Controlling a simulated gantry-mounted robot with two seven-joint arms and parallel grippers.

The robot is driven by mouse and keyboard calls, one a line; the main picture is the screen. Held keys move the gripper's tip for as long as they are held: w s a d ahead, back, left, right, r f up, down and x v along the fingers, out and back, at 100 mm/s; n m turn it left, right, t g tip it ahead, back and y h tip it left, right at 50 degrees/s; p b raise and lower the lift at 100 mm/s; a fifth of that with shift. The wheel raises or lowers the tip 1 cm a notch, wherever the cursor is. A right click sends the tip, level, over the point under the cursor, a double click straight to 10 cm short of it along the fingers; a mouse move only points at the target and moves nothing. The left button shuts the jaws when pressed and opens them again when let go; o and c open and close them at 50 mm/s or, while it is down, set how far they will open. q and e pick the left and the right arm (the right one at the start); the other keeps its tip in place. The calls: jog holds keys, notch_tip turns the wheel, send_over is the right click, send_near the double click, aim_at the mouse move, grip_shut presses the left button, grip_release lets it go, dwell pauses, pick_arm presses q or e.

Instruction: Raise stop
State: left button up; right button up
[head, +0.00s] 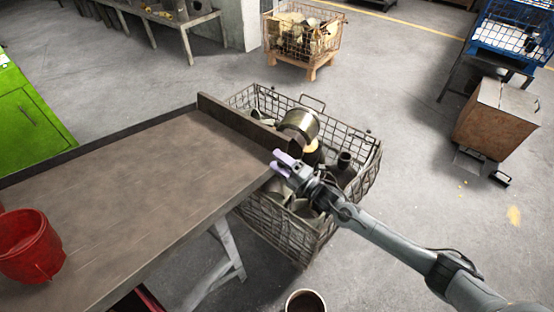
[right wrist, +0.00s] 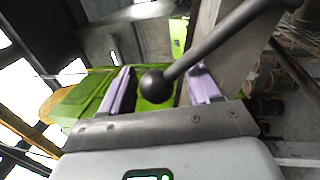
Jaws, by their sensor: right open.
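In the head view a long brown plate (head: 245,122), which looks like the stop, stands on edge along the far right end of the brown table (head: 130,180). My right gripper (head: 284,162), with purple fingers, is at the table's right corner, close to the plate's near end. In the right wrist view a dark lever with a round ball knob (right wrist: 157,86) comes in from the upper right. The knob appears between the open fingers of my right gripper (right wrist: 160,88); I cannot tell whether they touch it. My left gripper is not in view.
A wire crate (head: 290,235) with metal parts stands beyond the table end, below my right arm. A red bucket (head: 30,248) is on the table at left. A green cabinet (head: 28,120) stands further left.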

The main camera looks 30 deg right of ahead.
jog(key=p+v, duration=0.2)
jog(key=v, duration=0.7)
jog(key=shift+s+d+p, duration=0.2)
jog(key=shift+s+p, duration=0.1)
jog(key=shift+s, duration=0.05)
